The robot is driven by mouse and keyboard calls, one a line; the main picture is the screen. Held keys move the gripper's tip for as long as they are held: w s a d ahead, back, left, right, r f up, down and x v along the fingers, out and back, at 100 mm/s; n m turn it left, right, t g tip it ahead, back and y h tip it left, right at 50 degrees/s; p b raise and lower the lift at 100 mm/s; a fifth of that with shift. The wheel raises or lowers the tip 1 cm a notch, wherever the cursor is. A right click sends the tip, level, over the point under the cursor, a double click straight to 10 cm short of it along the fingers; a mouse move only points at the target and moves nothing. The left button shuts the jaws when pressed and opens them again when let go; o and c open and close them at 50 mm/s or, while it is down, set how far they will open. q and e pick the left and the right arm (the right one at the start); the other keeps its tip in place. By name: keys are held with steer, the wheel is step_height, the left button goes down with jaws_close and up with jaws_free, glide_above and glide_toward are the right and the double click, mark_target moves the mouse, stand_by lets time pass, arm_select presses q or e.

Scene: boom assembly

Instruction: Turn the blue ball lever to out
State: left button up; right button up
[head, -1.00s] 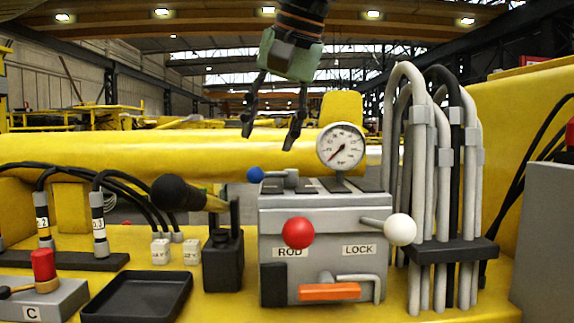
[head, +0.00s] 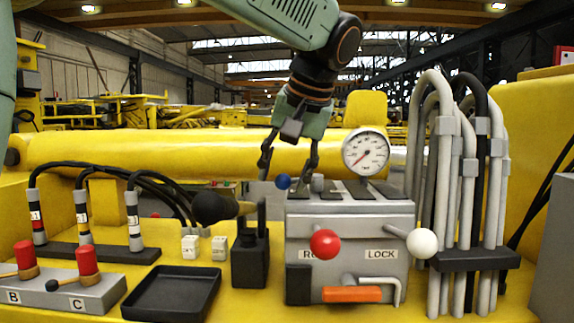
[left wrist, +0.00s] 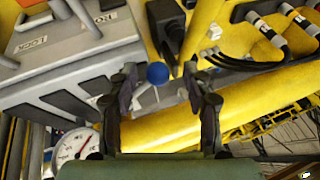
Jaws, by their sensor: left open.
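The blue ball lever (head: 283,182) sits on the top left of the grey valve block (head: 350,220), its ball pointing left. My left gripper (head: 288,176) is open, pointing down, with its fingers around the height of the blue ball in the head view. In the left wrist view the blue ball (left wrist: 158,73) shows between the two open fingertips (left wrist: 160,80), and I cannot tell whether either finger touches it. My right gripper is not in view.
A red ball (head: 324,244) and a white ball (head: 421,243) are on the block's front. Grey pipes (head: 440,190) rise at right. A black tray (head: 172,292) lies at left.

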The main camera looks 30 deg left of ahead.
arm_select(q)
steer(key=shift+w+a+f, duration=0.2)
steer(key=shift+w+f, duration=0.1)
steer(key=shift+w, duration=0.3)
steer(key=shift+c, duration=1.2)
steer(key=shift+s+d+r, duration=0.2)
steer(key=shift+s+d, duration=0.05)
steer(key=shift+s, duration=0.2)
steer(key=c, duration=0.4)
steer(key=shift+w+a, duration=0.1)
jaws_close()
